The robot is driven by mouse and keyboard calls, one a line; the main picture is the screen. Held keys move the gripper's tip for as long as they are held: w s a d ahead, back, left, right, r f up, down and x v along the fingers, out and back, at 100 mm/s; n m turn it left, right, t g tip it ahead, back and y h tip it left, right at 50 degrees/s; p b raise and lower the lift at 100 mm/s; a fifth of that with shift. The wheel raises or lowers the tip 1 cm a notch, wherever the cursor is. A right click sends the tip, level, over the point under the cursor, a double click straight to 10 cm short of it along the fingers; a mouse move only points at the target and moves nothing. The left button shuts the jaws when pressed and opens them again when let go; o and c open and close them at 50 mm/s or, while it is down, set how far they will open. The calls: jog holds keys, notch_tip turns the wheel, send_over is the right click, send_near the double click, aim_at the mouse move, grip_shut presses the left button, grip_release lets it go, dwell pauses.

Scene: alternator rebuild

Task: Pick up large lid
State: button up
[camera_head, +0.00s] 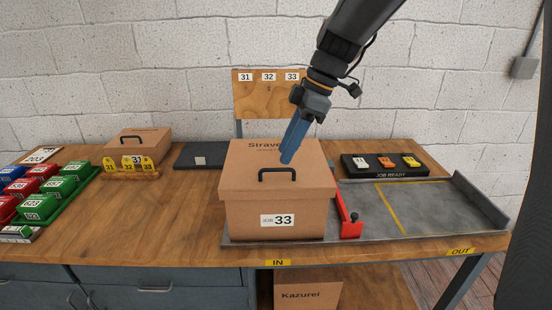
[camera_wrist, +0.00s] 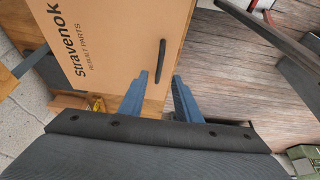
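The large lid (camera_head: 262,157) is brown cardboard with a black handle (camera_head: 277,172) on top. It sits on a large brown box (camera_head: 245,217) labelled JOB 33. In the wrist view the lid (camera_wrist: 115,35) shows its "Stravenok" print and the black handle (camera_wrist: 161,56). My gripper (camera_head: 286,158) has blue fingers and hangs over the lid, appearing just behind and above the handle. In the wrist view my gripper (camera_wrist: 159,78) is open and empty, with its fingers apart and the handle in line with the gap. The exact height above the lid cannot be told.
A smaller brown lid (camera_head: 137,140) with a handle lies at the back left, behind yellow number tags (camera_head: 132,165). A red stop (camera_head: 347,212) stands right of the box. The grey tray (camera_head: 440,205) is clear on the right. Coloured bins (camera_head: 40,200) stand at left.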

jog(key=shift+p+x, duration=1.3)
jog(key=shift+x, duration=1.3)
jog(key=shift+w, duration=0.1)
grip_shut()
